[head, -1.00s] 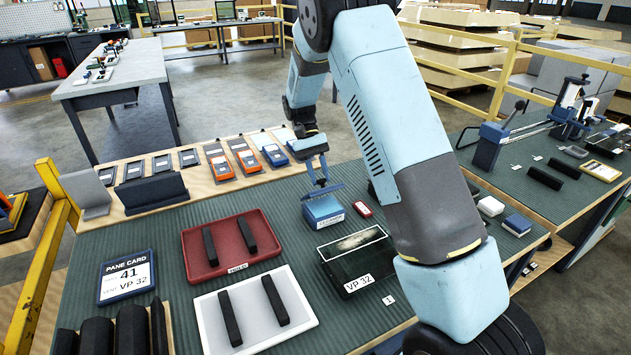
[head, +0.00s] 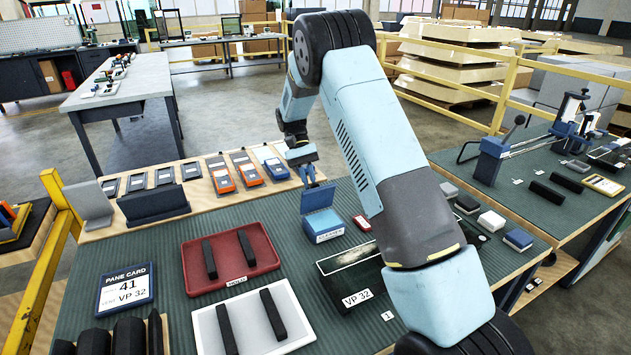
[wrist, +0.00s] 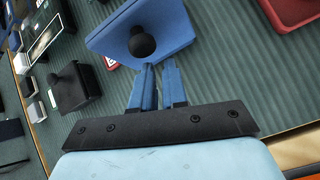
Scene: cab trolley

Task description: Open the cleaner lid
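The cleaner box (head: 326,234) is a small blue box with a white label, standing on the green mat of the bench. Its blue lid (head: 318,198) is raised and tilted up at the back of the box, and the light blue inside shows. In the wrist view the lid (wrist: 180,25) shows with a round black knob (wrist: 141,43). My gripper (head: 309,183) is behind the raised lid. In the wrist view its blue fingers (wrist: 158,68) are close together, with their tips at the lid's edge. Nothing shows between them, and exact contact is hidden.
A small red box (head: 362,222) lies right of the cleaner. A black panel labelled VP 32 (head: 336,290), a red tray (head: 190,266) and a white tray (head: 304,318) lie in front. Orange and blue devices (head: 222,180) stand along the back shelf.

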